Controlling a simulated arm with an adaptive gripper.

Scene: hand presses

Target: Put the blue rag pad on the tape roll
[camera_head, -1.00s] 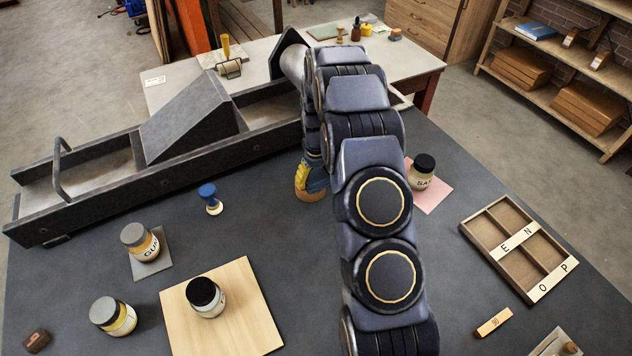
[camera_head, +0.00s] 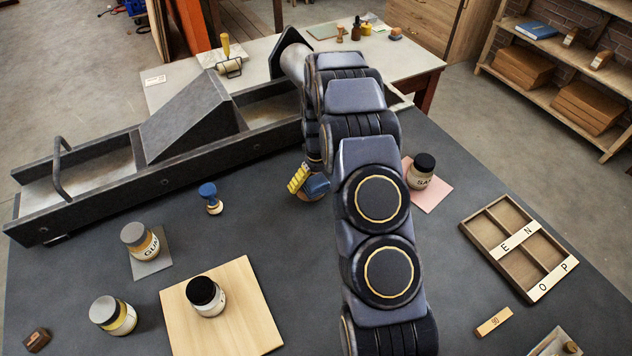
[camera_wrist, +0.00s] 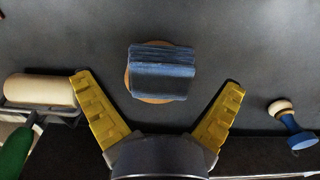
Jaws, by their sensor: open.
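The blue rag pad (camera_wrist: 162,70) lies over the tape roll (camera_wrist: 148,99) in the wrist view. The roll's round tan edge shows around the pad's sides and below it. In the head view the pad (camera_head: 317,186) shows partly behind my arm, with little of the roll visible. My gripper (camera_wrist: 160,92) is open, its two yellow fingers spread wide below and to either side of the pad, apart from it. In the head view one yellow finger shows left of the pad.
A cream roller (camera_wrist: 38,90) with a green handle lies left in the wrist view. A blue stamp (camera_head: 211,199) stands left of my gripper in the head view. The long press bed (camera_head: 150,180) runs behind. Dark tabletop is clear in front of the pad.

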